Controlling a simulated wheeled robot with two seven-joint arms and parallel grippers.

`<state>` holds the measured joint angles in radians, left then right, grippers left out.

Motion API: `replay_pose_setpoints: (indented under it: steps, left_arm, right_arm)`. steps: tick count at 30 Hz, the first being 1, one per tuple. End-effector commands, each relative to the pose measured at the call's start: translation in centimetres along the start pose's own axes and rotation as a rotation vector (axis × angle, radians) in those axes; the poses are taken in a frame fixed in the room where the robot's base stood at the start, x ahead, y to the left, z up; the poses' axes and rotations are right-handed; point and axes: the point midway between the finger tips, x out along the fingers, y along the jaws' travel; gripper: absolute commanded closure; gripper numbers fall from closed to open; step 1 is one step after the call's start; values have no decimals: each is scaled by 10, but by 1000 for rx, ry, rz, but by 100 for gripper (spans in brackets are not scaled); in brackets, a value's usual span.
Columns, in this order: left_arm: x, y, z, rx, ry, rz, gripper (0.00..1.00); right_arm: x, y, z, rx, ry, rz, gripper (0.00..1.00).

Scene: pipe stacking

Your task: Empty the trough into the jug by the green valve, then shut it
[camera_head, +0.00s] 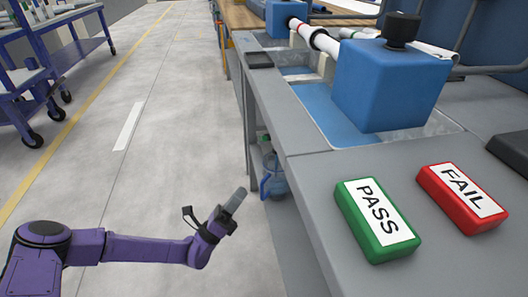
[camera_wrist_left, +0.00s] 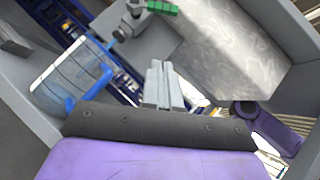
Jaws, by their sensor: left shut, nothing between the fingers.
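The trough (camera_head: 322,108) is a long blue-bottomed basin sunk into the grey bench, with a shiny wet look inside. Its water level is hard to judge. The clear bluish jug (camera_head: 272,182) stands low beside the bench, partly behind its leg. The jug (camera_wrist_left: 62,82) with its blue handle also shows at left in the left wrist view. The green valve handle (camera_wrist_left: 162,6) is at the top of that view, on a grey fitting. My left gripper (camera_head: 238,200) is shut and empty, left of the jug and apart from it; its fingers show in the wrist view (camera_wrist_left: 163,86). My right gripper is out of view.
A blue block (camera_head: 390,85) with a black knob stands over the trough, joined by a white pipe (camera_head: 318,38) to another blue block. Green PASS (camera_head: 378,220) and red FAIL (camera_head: 462,198) buttons sit on the bench. The floor (camera_head: 165,150) to the left is clear.

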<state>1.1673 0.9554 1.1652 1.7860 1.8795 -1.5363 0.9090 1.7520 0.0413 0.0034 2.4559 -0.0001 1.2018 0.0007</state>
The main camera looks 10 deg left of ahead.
Motion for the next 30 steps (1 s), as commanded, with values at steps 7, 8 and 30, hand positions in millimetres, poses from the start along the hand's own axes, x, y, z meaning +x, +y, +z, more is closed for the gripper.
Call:
replay_pose_setpoints:
  steps: [7,8,30]
  left_arm:
    - [28,0,5,-14,-12,-7,100]
    - [35,0,5,-12,-12,-7,100]
    - [126,1,35,-9,-8,-3,100]
  right_arm:
    - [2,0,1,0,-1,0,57]
    - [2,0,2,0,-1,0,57]
    - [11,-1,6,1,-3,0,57]
